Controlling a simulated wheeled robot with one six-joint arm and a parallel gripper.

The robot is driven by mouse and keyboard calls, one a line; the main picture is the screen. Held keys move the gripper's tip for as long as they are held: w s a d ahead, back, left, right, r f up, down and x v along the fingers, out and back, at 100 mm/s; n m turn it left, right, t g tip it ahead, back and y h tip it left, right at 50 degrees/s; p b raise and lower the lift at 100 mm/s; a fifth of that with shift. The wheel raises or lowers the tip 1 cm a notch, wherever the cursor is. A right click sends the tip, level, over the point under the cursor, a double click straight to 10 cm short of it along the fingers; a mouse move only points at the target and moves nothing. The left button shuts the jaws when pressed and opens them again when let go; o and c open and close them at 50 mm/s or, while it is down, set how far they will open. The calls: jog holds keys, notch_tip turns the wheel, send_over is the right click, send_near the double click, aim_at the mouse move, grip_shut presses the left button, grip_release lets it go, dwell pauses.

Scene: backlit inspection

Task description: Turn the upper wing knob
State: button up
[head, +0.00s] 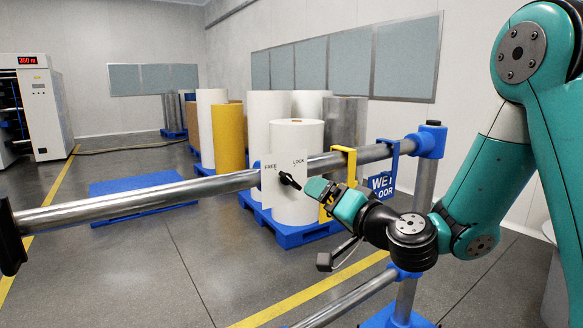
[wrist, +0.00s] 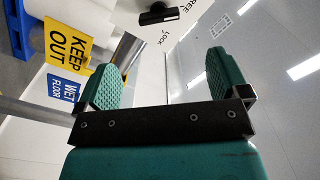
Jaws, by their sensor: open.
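The black wing knob (head: 288,181) sits on a white plate (head: 271,186) marked FREE at left and LOCK at right, mounted on the upper metal rail. Its wing looks slanted down to the right in the head view. In the wrist view the knob (wrist: 158,15) is at the top edge, beyond my fingertips. My gripper (head: 316,187) is just right of the knob in the head view. In the wrist view its two green fingers (wrist: 163,78) are apart with nothing between them. The gripper appears apart from the knob.
The upper rail (head: 130,205) crosses the view, with a lower rail (head: 345,298) beneath. A yellow KEEP OUT sign (wrist: 72,45) and a blue WET FLOOR sign (head: 381,185) hang close by my gripper. Large rolls (head: 297,135) stand on blue pallets behind.

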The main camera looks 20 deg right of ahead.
aim_at(293, 184)
jog(key=p+x, duration=1)
jog(key=x, duration=0.1)
jog(key=shift+w+a+r+p, duration=0.1)
jog(key=shift+w+p, duration=0.2)
jog(key=shift+p, duration=0.1)
jog(key=shift+w+a+f, duration=0.15)
jog(key=shift+w+f, duration=0.1)
jog(key=shift+w, duration=0.25)
jog(key=shift+c, duration=0.4)
jog(key=c, duration=0.9)
jog(key=shift+o, duration=0.2)
